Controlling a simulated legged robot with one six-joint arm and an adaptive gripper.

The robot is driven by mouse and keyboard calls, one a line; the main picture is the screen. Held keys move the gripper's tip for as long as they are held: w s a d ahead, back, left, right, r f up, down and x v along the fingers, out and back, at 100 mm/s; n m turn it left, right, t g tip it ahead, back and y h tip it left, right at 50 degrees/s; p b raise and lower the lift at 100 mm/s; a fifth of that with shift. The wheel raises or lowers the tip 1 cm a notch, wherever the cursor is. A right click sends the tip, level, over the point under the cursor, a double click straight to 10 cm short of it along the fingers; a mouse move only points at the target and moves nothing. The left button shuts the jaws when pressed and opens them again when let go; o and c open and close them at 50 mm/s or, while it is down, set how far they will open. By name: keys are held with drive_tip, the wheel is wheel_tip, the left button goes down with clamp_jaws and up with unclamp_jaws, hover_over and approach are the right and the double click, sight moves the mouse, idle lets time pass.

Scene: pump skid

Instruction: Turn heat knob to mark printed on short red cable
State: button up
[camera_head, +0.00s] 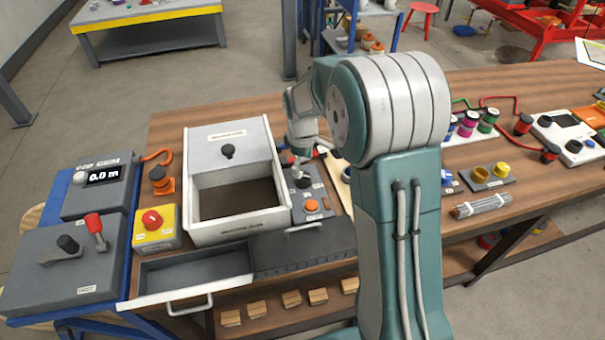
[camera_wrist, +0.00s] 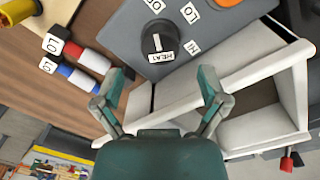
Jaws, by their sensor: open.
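The heat knob (camera_wrist: 158,40) is a round black knob with a white pointer line, on a grey panel (camera_wrist: 120,28) with a HEAT label. Beside the panel lie a short red cable (camera_wrist: 88,60) and a short blue cable (camera_wrist: 75,75), each with a white tag that seems to read LO. My gripper (camera_wrist: 162,85) is open and empty, its fingers apart, short of the knob. In the head view the knob (camera_head: 303,182) shows below my gripper (camera_head: 301,158), whose fingers are partly hidden.
A white bin with a grey lid (camera_head: 220,140) stands left of the panel. An orange button (camera_head: 311,206) is on the panel near the knob. A yellow box with a red button (camera_head: 152,220) and an open drawer (camera_head: 195,270) are farther left. My arm hides the bench middle.

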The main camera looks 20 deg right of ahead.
sight(303, 176)
drive_tip(key=shift+f, duration=2.15)
drive_tip(key=c, duration=1.1)
